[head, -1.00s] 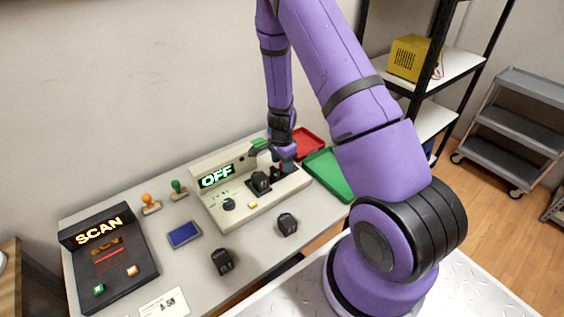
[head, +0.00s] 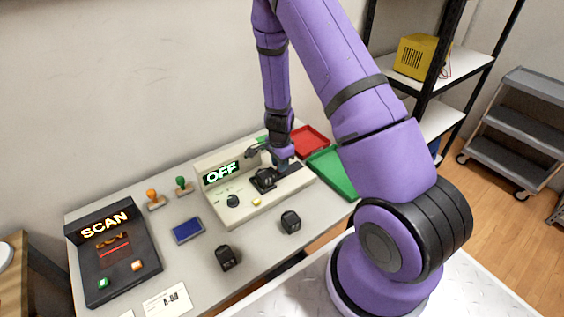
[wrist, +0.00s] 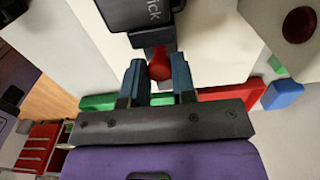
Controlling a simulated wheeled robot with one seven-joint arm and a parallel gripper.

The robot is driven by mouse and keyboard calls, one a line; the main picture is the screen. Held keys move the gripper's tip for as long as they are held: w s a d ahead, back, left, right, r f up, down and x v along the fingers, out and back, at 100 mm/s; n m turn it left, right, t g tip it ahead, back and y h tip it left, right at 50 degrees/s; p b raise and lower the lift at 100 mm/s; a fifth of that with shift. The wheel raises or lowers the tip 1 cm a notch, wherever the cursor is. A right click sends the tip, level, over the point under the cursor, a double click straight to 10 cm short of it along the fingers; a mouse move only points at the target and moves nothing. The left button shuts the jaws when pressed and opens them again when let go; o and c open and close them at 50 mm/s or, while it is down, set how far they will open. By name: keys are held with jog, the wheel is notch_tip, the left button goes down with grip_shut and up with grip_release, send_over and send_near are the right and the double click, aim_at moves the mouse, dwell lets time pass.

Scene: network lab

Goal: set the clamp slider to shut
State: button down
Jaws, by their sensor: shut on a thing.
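The beige console (head: 238,212) on the table has a lit green OFF display (head: 221,174). A black block (head: 264,179) sits on a dark mount on it. My gripper (head: 281,166) is low over the console, just right of this block. In the wrist view, its two blue fingers (wrist: 158,80) stand on either side of a red knob (wrist: 159,64), which I take for the clamp slider's handle, and are shut on it. A dark block with partly cut-off lettering (wrist: 140,12) is right beyond the knob. The slider's track is mostly hidden in the head view by my gripper.
A red tray (head: 310,141) and a green tray (head: 333,172) lie right of the console. Loose black blocks (head: 291,222) (head: 226,258) lie in front. A blue pad (head: 187,230), stamps (head: 183,186) and a SCAN unit (head: 114,262) are left.

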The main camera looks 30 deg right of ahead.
jog(key=c, duration=0.9)
grip_release()
jog(key=shift+a, duration=0.3)
notch_tip(320, 180, up, 11)
jog(key=shift+f, duration=0.1)
